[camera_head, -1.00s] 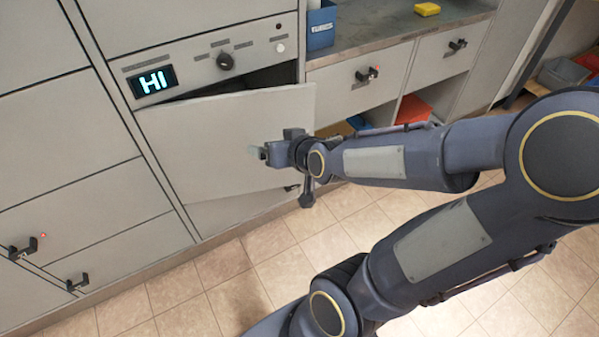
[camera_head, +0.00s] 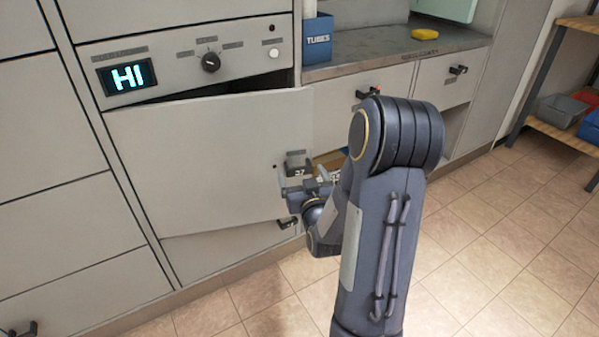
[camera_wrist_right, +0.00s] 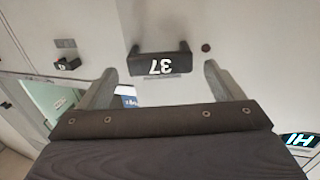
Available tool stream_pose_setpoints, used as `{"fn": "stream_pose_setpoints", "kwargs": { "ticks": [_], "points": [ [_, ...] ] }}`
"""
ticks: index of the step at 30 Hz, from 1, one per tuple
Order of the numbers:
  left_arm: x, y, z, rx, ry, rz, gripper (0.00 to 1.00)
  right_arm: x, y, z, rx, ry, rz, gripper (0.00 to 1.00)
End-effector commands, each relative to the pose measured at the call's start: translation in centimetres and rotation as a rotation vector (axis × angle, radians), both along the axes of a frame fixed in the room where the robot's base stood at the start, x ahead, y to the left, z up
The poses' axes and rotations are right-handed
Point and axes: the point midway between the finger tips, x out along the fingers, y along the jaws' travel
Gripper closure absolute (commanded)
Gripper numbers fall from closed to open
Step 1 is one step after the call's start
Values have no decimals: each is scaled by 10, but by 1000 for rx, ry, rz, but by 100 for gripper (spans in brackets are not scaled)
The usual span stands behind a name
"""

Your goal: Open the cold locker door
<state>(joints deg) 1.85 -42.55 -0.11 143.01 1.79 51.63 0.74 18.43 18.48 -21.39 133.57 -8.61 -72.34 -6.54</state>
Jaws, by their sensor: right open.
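The cold locker door (camera_head: 205,160) is a plain grey panel below the "HI" display (camera_head: 127,77). It stands ajar, with a dark gap along its top edge. Its dark handle (camera_head: 297,162), marked 37, sits near the free right edge. My right gripper (camera_head: 300,186) is by this handle, partly hidden behind my own arm. In the right wrist view the handle (camera_wrist_right: 160,64) appears upside down, between and just beyond the open fingers (camera_wrist_right: 160,78). I cannot tell whether they touch it. My left gripper is out of view.
A control panel with a black knob (camera_head: 211,62) is above the door. To the right, a counter (camera_head: 360,50) carries a blue TUBES box (camera_head: 318,40) and a yellow item (camera_head: 425,34). Tiled floor (camera_head: 480,260) lies open in front. Shelving (camera_head: 565,135) stands at the far right.

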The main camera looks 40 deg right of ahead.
Motion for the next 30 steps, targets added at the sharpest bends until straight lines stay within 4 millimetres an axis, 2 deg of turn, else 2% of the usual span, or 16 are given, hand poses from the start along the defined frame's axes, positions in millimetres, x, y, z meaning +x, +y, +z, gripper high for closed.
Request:
{"fn": "stream_pose_setpoints", "kwargs": {
  "ticks": [6, 16, 30],
  "points": [
    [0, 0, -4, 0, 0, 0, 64, 22, -13, -1, 0, 0, 0, 13],
    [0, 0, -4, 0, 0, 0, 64, 26, -15, 0, 1, 0, 1, 13],
    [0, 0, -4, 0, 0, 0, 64, 26, -15, 0, 1, -1, 1, 73]
  ]
}}
